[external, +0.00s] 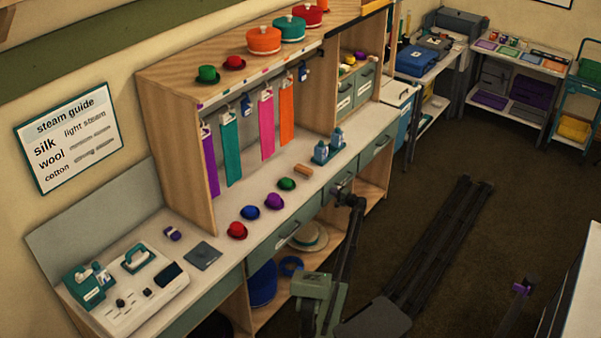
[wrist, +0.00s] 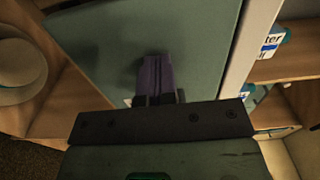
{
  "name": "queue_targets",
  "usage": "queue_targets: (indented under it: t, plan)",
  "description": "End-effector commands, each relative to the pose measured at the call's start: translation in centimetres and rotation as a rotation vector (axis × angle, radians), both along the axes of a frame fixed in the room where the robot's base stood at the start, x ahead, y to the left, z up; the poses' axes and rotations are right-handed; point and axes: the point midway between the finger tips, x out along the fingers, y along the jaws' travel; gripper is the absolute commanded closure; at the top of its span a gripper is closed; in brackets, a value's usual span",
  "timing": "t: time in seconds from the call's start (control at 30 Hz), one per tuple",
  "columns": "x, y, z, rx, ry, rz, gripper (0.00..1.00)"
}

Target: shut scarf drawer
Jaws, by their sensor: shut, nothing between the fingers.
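Green drawer fronts run under the white worktop in the external view: one at left centre (external: 285,236), one further right (external: 378,149), and one between them partly hidden by my arm. Their labels are too small to read, so I cannot tell which is the scarf drawer. My gripper (external: 341,186) is at the front of the middle drawer. In the wrist view, my gripper (wrist: 154,62) is shut and empty, its purple fingers against or just in front of a plain green panel (wrist: 195,45). I cannot tell contact, or how far any drawer stands out.
Scarves (external: 266,125) hang above the worktop (external: 225,225). Small hats (external: 274,201) and teal bottles (external: 322,152) stand on it. A straw hat (external: 308,237) sits on the open shelf below. The floor around my rail (external: 430,245) is mostly clear.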

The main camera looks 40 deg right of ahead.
Motion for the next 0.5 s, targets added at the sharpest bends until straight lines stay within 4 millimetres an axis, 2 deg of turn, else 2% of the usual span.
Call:
queue_targets:
  t: [0.03, 0.13, 0.27, 0.37, 0.5]
  plan:
    - [0.6, 0.0, 0.2, 0.003, -0.003, 0.0, 1.0]
    - [0.6, 0.0, 0.2, 0.004, -0.003, 0.0, 1.0]
    - [-0.4, -0.1, 0.2, 0.004, -0.004, 0.001, 1.0]
    - [-2.3, -0.3, 0.2, 0.003, -0.003, 0.004, 1.0]
    - [-6.3, -1.3, 0.1, 0.002, -0.003, 0.006, 1.0]
